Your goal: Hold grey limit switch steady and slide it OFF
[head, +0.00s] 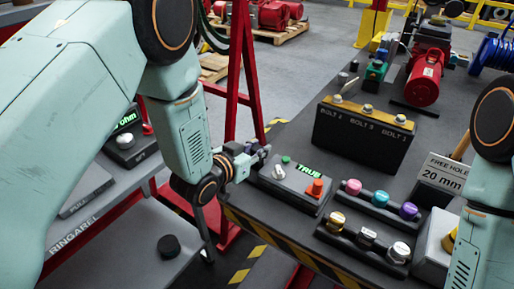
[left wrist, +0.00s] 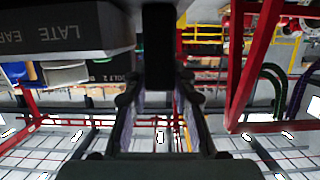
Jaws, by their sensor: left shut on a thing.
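My left gripper (head: 257,153) is at the table's left edge, against the left end of a grey box (head: 292,190) with a lit "TRUE" display. In the left wrist view its two fingers (left wrist: 158,95) are shut on a dark upright block (left wrist: 160,48), which I take for the limit switch. The block's grey colour does not show there, and the fingers hide it in the head view. The grey box appears upside down in the wrist view (left wrist: 65,32), with "LATE" lettering. My right gripper is out of view; only its arm shows at the right.
A black bolt block (head: 362,138) stands behind the grey box. A sign (head: 441,177) is further right. A red frame (head: 237,100) stands close behind my left gripper.

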